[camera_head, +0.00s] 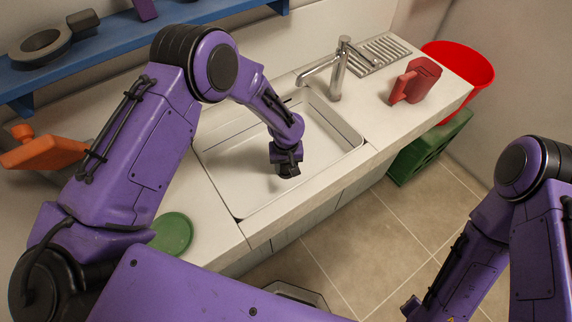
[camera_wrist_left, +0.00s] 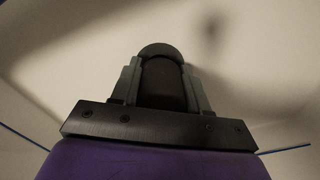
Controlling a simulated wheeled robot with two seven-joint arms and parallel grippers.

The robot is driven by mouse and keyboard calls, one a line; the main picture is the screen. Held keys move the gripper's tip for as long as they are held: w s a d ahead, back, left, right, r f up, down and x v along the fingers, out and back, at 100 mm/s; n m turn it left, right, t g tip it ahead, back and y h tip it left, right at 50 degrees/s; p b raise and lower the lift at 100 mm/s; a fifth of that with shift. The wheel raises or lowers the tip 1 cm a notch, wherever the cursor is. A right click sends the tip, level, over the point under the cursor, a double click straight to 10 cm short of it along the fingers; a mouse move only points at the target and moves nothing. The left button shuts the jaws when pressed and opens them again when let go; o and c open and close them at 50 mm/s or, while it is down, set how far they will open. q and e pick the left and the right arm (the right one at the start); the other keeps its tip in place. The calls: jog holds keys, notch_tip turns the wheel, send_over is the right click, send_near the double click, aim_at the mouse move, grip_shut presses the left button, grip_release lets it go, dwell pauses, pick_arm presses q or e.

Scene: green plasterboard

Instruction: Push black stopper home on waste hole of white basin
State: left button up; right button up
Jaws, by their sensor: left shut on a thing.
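The white basin (camera_head: 228,172) is set into the pale counter in the head view. My left gripper (camera_head: 287,172) points down inside the basin, over its floor. In the left wrist view the gripper (camera_wrist_left: 162,85) is shut on the black stopper (camera_wrist_left: 163,75), a dark rounded piece between the two grey fingers. In the head view the stopper cannot be told apart from the dark fingers. The waste hole cannot be made out; a blurred dark patch in the wrist view may be a shadow. Whether the stopper touches the basin floor I cannot tell. My right gripper is out of view.
A chrome tap (camera_head: 340,68) stands behind the basin. A red jug-like thing (camera_head: 416,82) is on the counter at right, near a red tub (camera_head: 462,66) and green crate (camera_head: 432,146). A green disc (camera_head: 172,234) lies front left. A blue shelf (camera_head: 120,50) runs above.

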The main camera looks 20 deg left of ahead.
pick_arm(q)
jog(key=shift+f, duration=0.3)
jog(key=shift+r, duration=0.2)
jog(key=shift+r+p, duration=0.45)
jog(key=shift+p, duration=0.05)
jog(key=shift+f, duration=0.25)
jog(key=shift+f+b, duration=0.35)
jog(key=shift+b, duration=0.1)
jog(key=shift+f, duration=0.1)
jog(key=o, duration=1.1)
jog(key=shift+s, duration=0.1)
jog(key=shift+c, duration=0.2)
jog(key=shift+o, duration=0.3)
